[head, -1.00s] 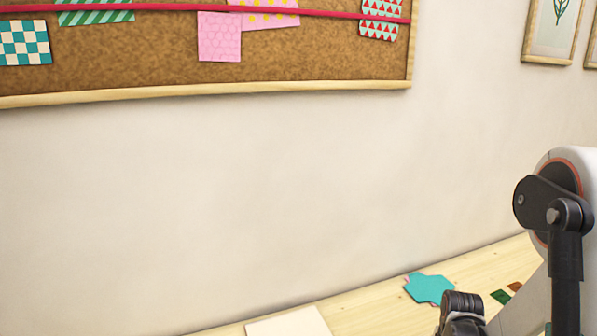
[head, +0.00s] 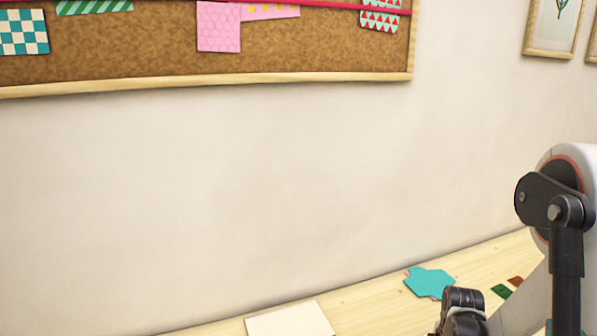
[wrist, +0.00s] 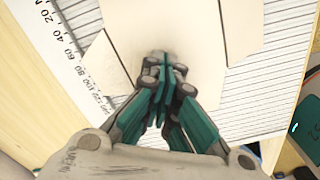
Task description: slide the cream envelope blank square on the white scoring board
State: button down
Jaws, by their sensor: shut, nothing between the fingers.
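The cream envelope blank (wrist: 185,30) lies on the white scoring board (wrist: 282,80) in the wrist view. Its edges look turned against the board's ruled lines. The board has a printed scale (wrist: 62,50) along its left side. My gripper (wrist: 164,64) is shut and empty, over the middle of the blank. The fingers hide the blank's near part. A dark smudge of shade lies at the fingertips; I cannot tell whether they touch the blank. The head view does not show the gripper's fingers or the board clearly.
In the head view, a plain cream sheet (head: 290,321) lies at the table's back, with a teal envelope-shaped piece (head: 430,282) right of it. Small green and brown pieces (head: 501,291) lie farther right. The wall rises behind. A dark green item (wrist: 308,130) is right of the board.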

jog(key=shift+w+d+b, duration=0.3)
jog(key=shift+w+d, duration=0.05)
jog(key=shift+d, duration=0.25)
dwell(0.6)
jog(key=shift+w+d, duration=0.1)
jog(key=shift+d, duration=0.1)
jog(key=shift+w+d+b, duration=0.3)
jog(key=shift+d+b, duration=0.05)
jog(key=shift+d, duration=0.25)
jog(key=shift+w+d+b, duration=0.3)
jog(key=shift+d, duration=0.3)
dwell(1.2)
jog(key=shift+w+d, duration=0.1)
jog(key=shift+w, duration=0.2)
dwell(0.4)
jog(key=shift+r+p, duration=2.05)
jog(key=shift+r, duration=1.45)
